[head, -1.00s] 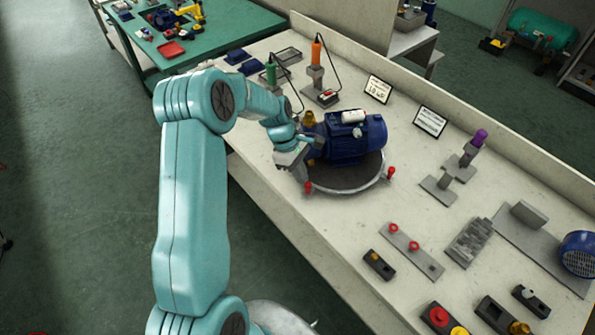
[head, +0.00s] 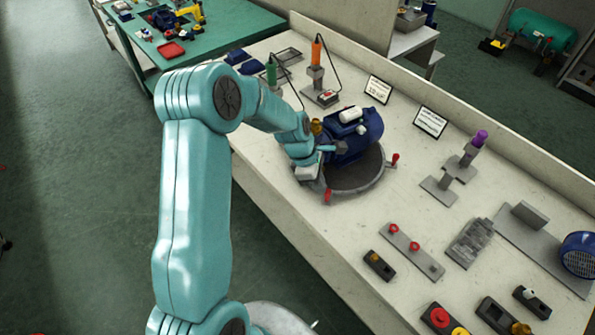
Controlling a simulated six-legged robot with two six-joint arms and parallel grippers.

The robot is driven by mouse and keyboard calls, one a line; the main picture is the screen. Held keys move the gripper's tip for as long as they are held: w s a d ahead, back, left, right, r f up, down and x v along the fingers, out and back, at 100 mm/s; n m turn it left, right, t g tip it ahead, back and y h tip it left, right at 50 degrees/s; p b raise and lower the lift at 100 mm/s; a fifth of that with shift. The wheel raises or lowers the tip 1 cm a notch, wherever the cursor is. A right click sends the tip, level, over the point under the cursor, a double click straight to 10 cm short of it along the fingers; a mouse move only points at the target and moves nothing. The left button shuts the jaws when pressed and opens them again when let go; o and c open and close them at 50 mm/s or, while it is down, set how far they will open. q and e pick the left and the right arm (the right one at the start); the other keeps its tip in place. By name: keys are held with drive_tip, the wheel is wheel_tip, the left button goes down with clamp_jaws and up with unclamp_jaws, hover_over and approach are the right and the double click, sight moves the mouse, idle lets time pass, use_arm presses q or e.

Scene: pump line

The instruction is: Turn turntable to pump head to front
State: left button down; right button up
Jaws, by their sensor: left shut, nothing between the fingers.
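The turntable (head: 358,183) is a round grey plate on the bench with red knobs at its rim, one at the front (head: 327,196) and one at the right (head: 395,159). A blue pump (head: 355,138) with a white box on top and a brass-coloured fitting (head: 316,126) stands on it. Its motor end points to the back right. Its other end is partly hidden behind my wrist. My left gripper (head: 321,184) is shut and empty at the turntable's front-left rim, close to the front knob; I cannot tell whether they touch. My right gripper is out of view.
Two signs (head: 430,121) stand behind the turntable. A stand with a purple-topped tool (head: 480,137) is to the right. Orange (head: 316,50) and green tools on stands are behind. Fixtures and a button box (head: 440,318) lie at the front right. Bench space before the turntable is clear.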

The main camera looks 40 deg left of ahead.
use_arm(q)
drive_tip(key=shift+w+d, duration=0.25)
drive_tip(key=shift+d, duration=0.25)
drive_tip(key=shift+w+d, duration=0.2)
drive_tip(key=shift+d, duration=0.25)
